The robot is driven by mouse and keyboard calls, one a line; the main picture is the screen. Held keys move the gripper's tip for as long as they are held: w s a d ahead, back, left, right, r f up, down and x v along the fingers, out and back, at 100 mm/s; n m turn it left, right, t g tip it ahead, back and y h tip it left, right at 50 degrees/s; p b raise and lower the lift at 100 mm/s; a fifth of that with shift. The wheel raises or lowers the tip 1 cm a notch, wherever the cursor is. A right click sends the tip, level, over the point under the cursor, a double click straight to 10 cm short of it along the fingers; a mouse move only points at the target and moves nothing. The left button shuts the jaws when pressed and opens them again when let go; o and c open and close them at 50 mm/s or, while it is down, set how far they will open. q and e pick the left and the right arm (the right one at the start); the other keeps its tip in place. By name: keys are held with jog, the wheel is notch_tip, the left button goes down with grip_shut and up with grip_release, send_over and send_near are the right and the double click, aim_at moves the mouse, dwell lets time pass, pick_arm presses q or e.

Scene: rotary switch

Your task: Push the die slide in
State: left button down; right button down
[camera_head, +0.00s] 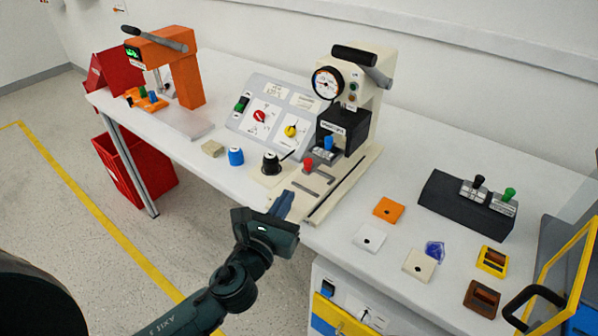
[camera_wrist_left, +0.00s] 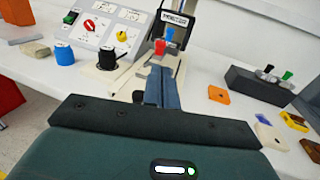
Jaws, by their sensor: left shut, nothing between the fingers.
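The cream press (camera_head: 370,85) stands on the table with a round gauge and a black head. On its long cream base (camera_head: 340,185) is a red knob (camera_head: 308,164), which I take to be on the die slide. A blue piece (camera_head: 328,143) sits just behind it, under the head. My left gripper (camera_head: 287,198) is shut and empty, in front of the red knob near the table's front edge. In the left wrist view its closed blue fingers (camera_wrist_left: 161,88) point toward the red knob (camera_wrist_left: 158,47); contact is not visible. My right gripper is not in view.
A black knob (camera_head: 271,163) and blue cap (camera_head: 236,156) stand left of the base. A control panel (camera_head: 275,115) is behind them. Small plates, including an orange one (camera_head: 388,209), and a dark block (camera_head: 467,205) lie to the right.

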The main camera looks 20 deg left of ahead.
aim_at(310, 166)
pick_arm(q)
jog(key=w, duration=0.8)
jog(key=shift+w+d, duration=0.25)
jog(key=shift+d, duration=0.1)
jog(key=w, duration=0.1)
jog(key=w+d, duration=0.1)
jog(key=w, duration=0.2)
jog(key=shift+d, duration=0.25)
jog(key=shift+a, duration=0.1)
